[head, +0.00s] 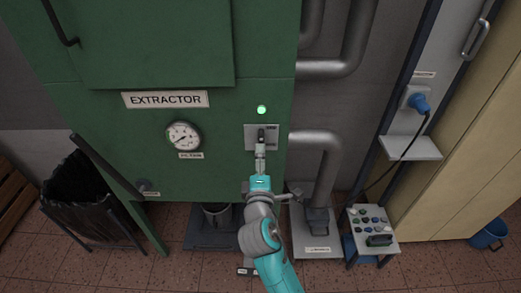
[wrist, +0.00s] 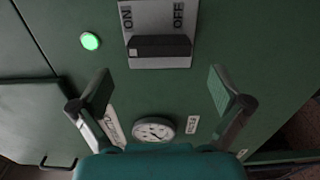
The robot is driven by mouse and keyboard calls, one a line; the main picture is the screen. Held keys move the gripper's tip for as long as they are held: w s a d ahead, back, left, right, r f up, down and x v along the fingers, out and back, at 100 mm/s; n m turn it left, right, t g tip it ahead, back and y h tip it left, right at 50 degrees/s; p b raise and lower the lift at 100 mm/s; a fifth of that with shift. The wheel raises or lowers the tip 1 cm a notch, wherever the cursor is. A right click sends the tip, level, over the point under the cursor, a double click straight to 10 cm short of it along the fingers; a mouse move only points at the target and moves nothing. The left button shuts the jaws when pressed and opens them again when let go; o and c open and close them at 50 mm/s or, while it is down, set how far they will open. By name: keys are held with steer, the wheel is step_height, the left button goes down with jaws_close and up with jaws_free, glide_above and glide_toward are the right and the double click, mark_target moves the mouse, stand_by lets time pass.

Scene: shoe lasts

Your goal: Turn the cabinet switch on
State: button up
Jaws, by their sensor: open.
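The cabinet switch is a dark lever (wrist: 160,46) on a light grey plate (wrist: 155,12) marked ON at the left and OFF at the right in the wrist view. The lever lies lengthwise between the ON and OFF sides, with a small pale mark near its ON end. In the head view the plate (head: 249,138) is on the green cabinet, partly hidden by my gripper (head: 260,150). In the wrist view my gripper (wrist: 161,88) is open and empty, its fingers apart, with the lever beyond them. I see no contact.
A lit green lamp (head: 262,110) is above the plate. A gauge (head: 183,137) and EXTRACTOR label (head: 165,99) are to its left. Grey pipes (head: 322,140) run at the right. A small box with knobs (head: 372,222) and a black bin (head: 80,195) stand lower down.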

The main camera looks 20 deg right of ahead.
steer(key=v, duration=0.5)
steer(key=shift+s+a, duration=0.1)
steer(key=shift+s, duration=0.05)
steer(key=s+d+f+m+g+y, duration=0.1)
steer(key=s+f+m+y, duration=0.15)
steer(key=s+f, duration=0.6)
steer(key=s+d+f+m+g+y, duration=0.1)
steer(key=s+f+y, duration=0.3)
steer(key=s, duration=0.7)
steer(key=s+d+r+m, duration=0.1)
steer(key=s+m, duration=0.4)
steer(key=s, duration=0.6)
steer(key=s+r+m, duration=0.2)
steer(key=s+m, duration=0.4)
steer(key=s, duration=0.6)
steer(key=shift+d+h, duration=0.4)
steer(key=shift+h, duration=0.05)
